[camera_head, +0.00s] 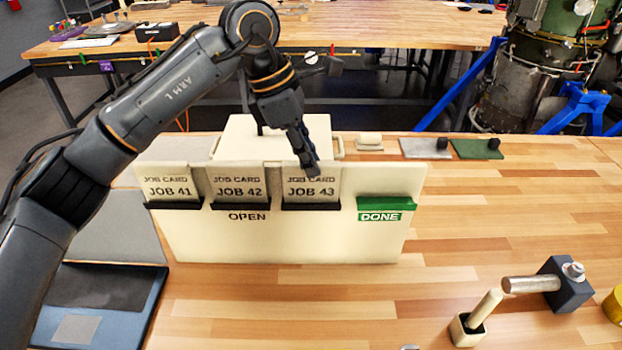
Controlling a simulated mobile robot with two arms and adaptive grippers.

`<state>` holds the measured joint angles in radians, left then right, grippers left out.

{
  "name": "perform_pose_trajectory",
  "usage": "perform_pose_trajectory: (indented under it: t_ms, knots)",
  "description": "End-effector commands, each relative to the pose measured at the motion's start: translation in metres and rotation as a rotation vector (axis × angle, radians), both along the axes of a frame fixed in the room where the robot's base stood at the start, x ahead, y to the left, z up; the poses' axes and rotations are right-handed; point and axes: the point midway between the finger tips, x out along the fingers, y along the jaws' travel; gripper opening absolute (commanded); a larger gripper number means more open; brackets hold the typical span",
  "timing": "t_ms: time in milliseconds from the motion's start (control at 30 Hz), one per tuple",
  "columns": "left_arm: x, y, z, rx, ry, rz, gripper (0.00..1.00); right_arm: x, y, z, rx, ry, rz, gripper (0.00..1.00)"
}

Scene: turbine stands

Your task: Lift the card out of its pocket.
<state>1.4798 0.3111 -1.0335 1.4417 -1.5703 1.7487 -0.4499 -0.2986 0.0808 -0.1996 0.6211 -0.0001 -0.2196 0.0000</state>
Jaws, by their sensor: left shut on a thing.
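A cream board (290,240) stands on the bench with three cards in dark pockets marked OPEN. They read JOB 41 (168,181), JOB 42 (239,182) and JOB 43 (308,188). A green pocket marked DONE (386,205) is at the board's right and shows no card. My left gripper (310,166) reaches down from above and is shut on the top edge of the JOB 43 card. That card's lower edge sits in its dark pocket (310,206), level with its neighbours. My right gripper is out of view.
A cream box (262,140) stands behind the board. Small grey (425,148) and green (477,149) plates lie behind right. A mallet-like tool (545,284) and a small cream block with a peg (474,320) are at front right.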

Motion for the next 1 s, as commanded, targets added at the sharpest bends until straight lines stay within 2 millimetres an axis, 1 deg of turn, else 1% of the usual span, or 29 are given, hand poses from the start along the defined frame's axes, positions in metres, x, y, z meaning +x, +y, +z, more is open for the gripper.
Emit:
perform_pose_trajectory:
  t_ms: [167,667,867,1000]
  knots:
    - [0.0,0.0,0.001,0.0,0.001,0.0,0.0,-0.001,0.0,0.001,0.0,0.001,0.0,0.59]
    - [0.0,0.0,0.013,0.0,0.001,0.0,0.0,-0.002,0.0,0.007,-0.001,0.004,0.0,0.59]
    - [0.0,0.0,0.013,0.0,0.001,0.0,0.0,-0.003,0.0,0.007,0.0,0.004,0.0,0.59]
    - [0.0,0.0,0.018,0.0,0.001,0.0,0.0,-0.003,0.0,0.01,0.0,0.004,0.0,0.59]
